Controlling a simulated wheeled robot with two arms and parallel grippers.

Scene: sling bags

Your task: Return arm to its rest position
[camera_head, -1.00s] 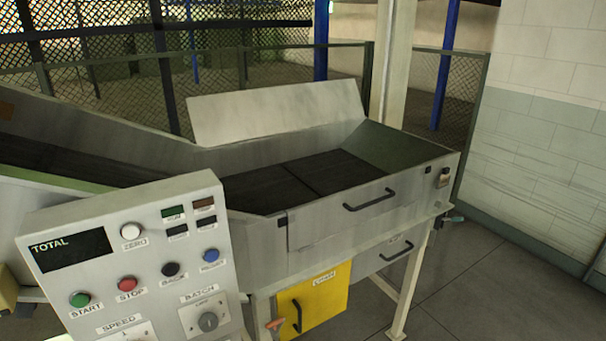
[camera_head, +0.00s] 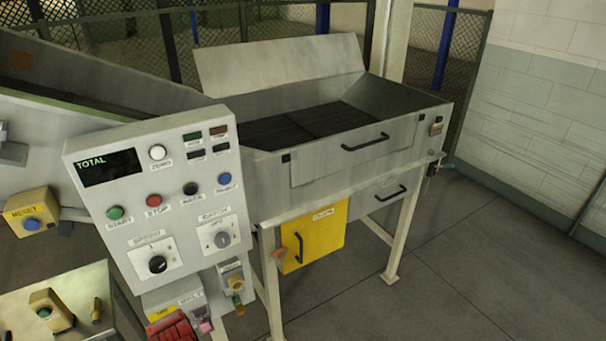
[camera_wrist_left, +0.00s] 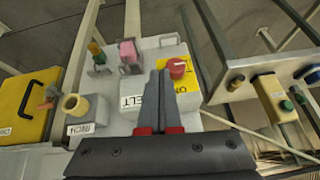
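My left gripper (camera_wrist_left: 158,76) shows in the left wrist view, its two grey fingers together with nothing visible between them. Its fingertips appear just beside and below a red rotary knob (camera_wrist_left: 179,67) on a yellow plate; I cannot tell whether they touch it. The knob is on a pale box labelled BELT (camera_wrist_left: 131,84).
A grey control panel (camera_head: 150,206) with buttons and dials stands in front of a metal hopper (camera_head: 352,165). A yellow door (camera_head: 316,236) is below the hopper. A yellow RESET box (camera_head: 31,212) and a metal shelf (camera_head: 62,280) are at left. Floor at right is clear.

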